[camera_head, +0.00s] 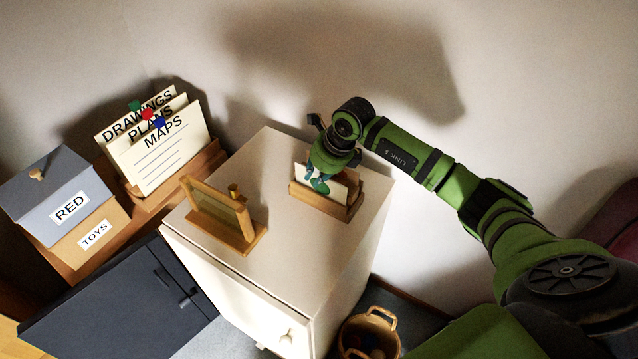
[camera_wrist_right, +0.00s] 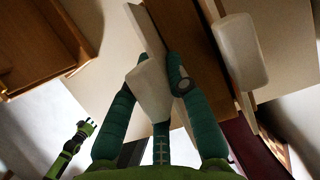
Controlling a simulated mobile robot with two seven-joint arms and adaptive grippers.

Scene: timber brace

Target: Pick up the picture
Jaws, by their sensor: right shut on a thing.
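A pale, thin panel (camera_head: 341,189), which looks like the picture, stands in a small wooden holder (camera_head: 325,202) on top of the white cabinet. My right gripper (camera_head: 320,184) reaches down onto it from above, its green fingers shut on the panel's upper part. In the right wrist view the teal fingers (camera_wrist_right: 160,88) close on the pale panel (camera_wrist_right: 150,85), with the wooden holder (camera_wrist_right: 195,35) behind. The panel's face is mostly hidden. My left gripper (camera_wrist_right: 84,130) shows small at the lower left there, too small to judge; it is outside the head view.
The white cabinet (camera_head: 262,165) also carries a wooden frame on a stand (camera_head: 217,213) with a small brass piece. Left are labelled folders (camera_head: 165,155), a RED box (camera_head: 55,195) and a dark cabinet (camera_head: 110,305). A basket (camera_head: 370,335) stands below right. The wall is close behind.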

